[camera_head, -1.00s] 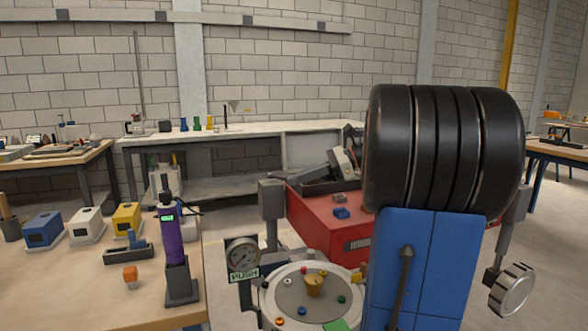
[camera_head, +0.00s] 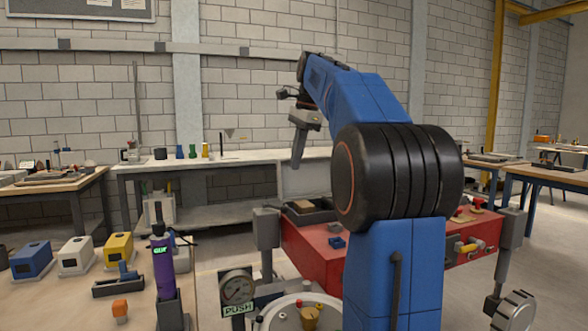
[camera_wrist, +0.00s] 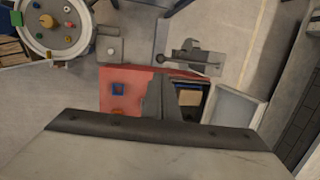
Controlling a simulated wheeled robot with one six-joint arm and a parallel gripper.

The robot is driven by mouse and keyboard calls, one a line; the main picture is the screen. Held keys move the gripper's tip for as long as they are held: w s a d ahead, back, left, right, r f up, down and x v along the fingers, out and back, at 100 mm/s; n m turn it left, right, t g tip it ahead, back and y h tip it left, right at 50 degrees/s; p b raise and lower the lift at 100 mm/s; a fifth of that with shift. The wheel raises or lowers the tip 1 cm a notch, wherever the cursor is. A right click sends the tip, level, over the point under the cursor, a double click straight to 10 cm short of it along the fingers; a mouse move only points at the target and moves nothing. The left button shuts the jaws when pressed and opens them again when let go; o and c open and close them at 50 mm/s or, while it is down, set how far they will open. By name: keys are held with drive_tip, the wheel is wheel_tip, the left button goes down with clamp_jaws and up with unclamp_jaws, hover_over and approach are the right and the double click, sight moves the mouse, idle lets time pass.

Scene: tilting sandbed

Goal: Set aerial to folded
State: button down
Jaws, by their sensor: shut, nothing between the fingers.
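A purple handheld device (camera_head: 163,270) with a small lit green display stands upright in a dark dock (camera_head: 172,316) on the wooden table at the left. It has a dark top, and a thin dark piece sticks out to its right. I cannot tell for sure which part is the aerial, or whether it is folded. My gripper (camera_head: 297,160) is raised, pointing down, well to the right of the device and in front of the back bench. Its fingers (camera_wrist: 160,85) are shut and empty in the wrist view, above the red box. The device is not seen in the wrist view.
A red box (camera_head: 315,247) with a dark tray lies behind my arm.

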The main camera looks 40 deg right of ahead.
drive_tip(key=x, duration=1.2)
drive_tip(key=shift+f, duration=0.1)
drive_tip(key=shift+s+a+f, duration=0.1)
drive_tip(key=shift+s+f, duration=0.15)
drive_tip(key=shift+f, duration=0.35)
drive_tip(key=shift+s+a+f, duration=0.1)
drive_tip(key=shift+s+f, duration=0.15)
drive_tip(key=shift+f, duration=0.35)
drive_tip(key=s+v, duration=0.1)
drive_tip(key=v, duration=1.3)
drive_tip(key=shift+a+r, duration=0.1)
